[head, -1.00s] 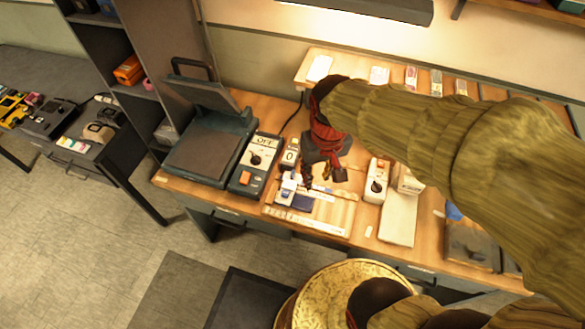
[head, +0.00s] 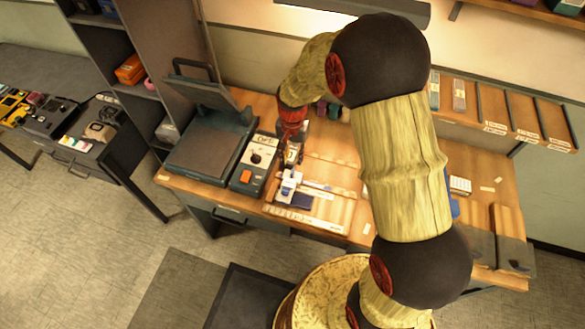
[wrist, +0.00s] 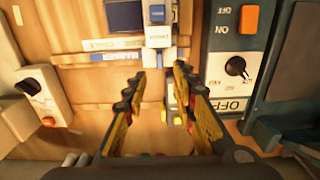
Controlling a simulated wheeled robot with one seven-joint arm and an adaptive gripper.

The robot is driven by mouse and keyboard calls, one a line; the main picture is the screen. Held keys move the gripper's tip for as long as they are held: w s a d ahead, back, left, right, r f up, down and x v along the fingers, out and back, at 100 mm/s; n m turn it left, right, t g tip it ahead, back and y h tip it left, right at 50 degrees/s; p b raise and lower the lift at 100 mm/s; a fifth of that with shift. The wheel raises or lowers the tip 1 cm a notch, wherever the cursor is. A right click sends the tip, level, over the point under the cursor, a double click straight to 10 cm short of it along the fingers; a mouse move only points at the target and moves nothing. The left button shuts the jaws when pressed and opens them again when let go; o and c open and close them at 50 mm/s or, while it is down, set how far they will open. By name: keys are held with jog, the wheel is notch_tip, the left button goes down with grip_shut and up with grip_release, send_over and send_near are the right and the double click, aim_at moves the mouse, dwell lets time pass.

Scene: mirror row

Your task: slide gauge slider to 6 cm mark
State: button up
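The gauge is a light wooden board (head: 325,215) on the bench, with a dark blue panel (head: 302,201) and a pale scale strip. Its slider (head: 288,187), a white block with blue parts, sits near the board's left end. In the wrist view the slider (wrist: 158,37) lies just beyond my fingertips, near the top middle. My gripper (wrist: 160,78) is open and empty, its two yellow-and-black fingers apart. In the head view my gripper (head: 290,155) hangs just behind the slider. Contact cannot be told. The scale marks are too small to read.
A switch box (head: 254,162) with an orange button and black knob stands left of the board, and a press-like machine (head: 208,145) stands farther left. A white knob box (wrist: 43,94) is at the wrist view's left. A slotted shelf (head: 500,110) runs along the back right.

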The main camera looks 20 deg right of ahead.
aim_at(293, 171)
notch_tip(293, 171, down, 8)
jog(key=shift+r+b, duration=0.2)
jog(key=shift+b, duration=0.35)
jog(key=shift+c, duration=0.2)
grip_shut()
dwell(0.6)
